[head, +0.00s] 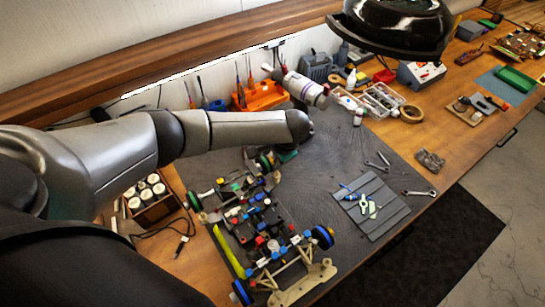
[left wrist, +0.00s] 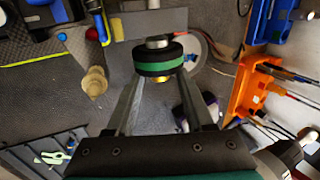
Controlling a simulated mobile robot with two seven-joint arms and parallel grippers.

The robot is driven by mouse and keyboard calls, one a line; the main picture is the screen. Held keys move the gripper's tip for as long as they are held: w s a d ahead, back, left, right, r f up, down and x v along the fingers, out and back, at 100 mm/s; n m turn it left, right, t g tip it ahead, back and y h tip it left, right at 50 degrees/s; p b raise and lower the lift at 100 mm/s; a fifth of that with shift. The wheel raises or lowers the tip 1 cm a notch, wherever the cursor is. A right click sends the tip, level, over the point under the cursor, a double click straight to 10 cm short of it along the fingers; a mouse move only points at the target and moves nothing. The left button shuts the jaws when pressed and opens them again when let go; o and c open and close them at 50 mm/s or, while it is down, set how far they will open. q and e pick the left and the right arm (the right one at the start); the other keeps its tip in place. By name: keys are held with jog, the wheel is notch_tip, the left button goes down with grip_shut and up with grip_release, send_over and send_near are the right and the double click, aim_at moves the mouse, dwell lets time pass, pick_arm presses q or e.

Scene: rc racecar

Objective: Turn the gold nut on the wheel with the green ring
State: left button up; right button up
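The RC car chassis (head: 262,225) lies on the dark mat below my left arm in the head view. A wheel with a green ring (head: 265,162) is at its far end, close to my left gripper (head: 287,154). In the left wrist view this black wheel with the green ring (left wrist: 160,57) is upright ahead of the fingers. The gold nut (left wrist: 157,80) shows at its near side. My left gripper (left wrist: 158,92) is open, one finger on each side of the nut line, with nothing visibly held. Whether the fingers touch the wheel is unclear. My right gripper is not seen.
An orange tool holder (head: 261,96) stands behind the car; it also shows in the left wrist view (left wrist: 252,82). A grey tray (head: 371,208) with small tools lies to the right. A black rounded object (head: 392,25) hangs in the upper right. The mat between has free room.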

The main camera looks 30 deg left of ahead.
pick_arm(q)
jog(key=shift+o, duration=0.3)
jog(key=v, duration=1.5)
jog(key=shift+p, duration=0.4)
